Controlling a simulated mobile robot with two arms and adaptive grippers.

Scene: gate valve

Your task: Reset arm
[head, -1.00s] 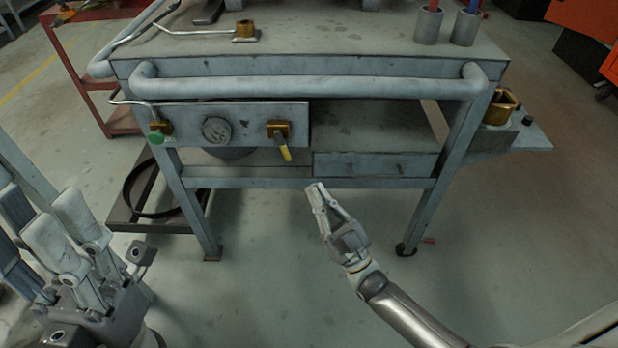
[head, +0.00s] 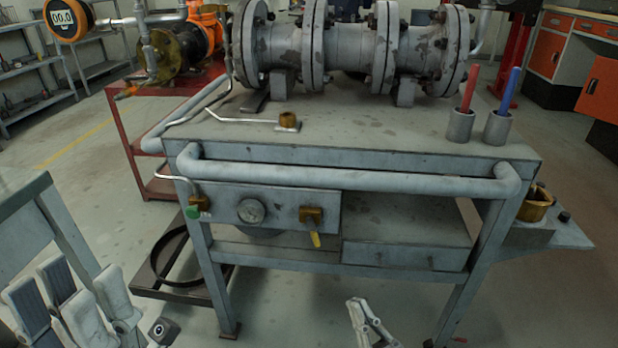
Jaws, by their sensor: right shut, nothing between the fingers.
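My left gripper (head: 80,300) is at the lower left, its several fingers pointing up. The bottom edge cuts it off, and I cannot tell how far apart its jaws are. My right gripper (head: 364,318) is at the bottom edge, right of the middle, pointing up. It is shut and empty, with its arm below the frame. Both grippers appear in front of the grey workbench (head: 370,145), apart from its rail (head: 340,168). The large flanged pipe valve assembly (head: 350,45) stands on the bench top.
The bench front has a gauge (head: 250,211) and a yellow-handled valve (head: 312,217). Red and blue rods stand in cups (head: 460,126) at the right. A grey table (head: 25,195) is at the left, near my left gripper. Open floor (head: 545,290) lies right.

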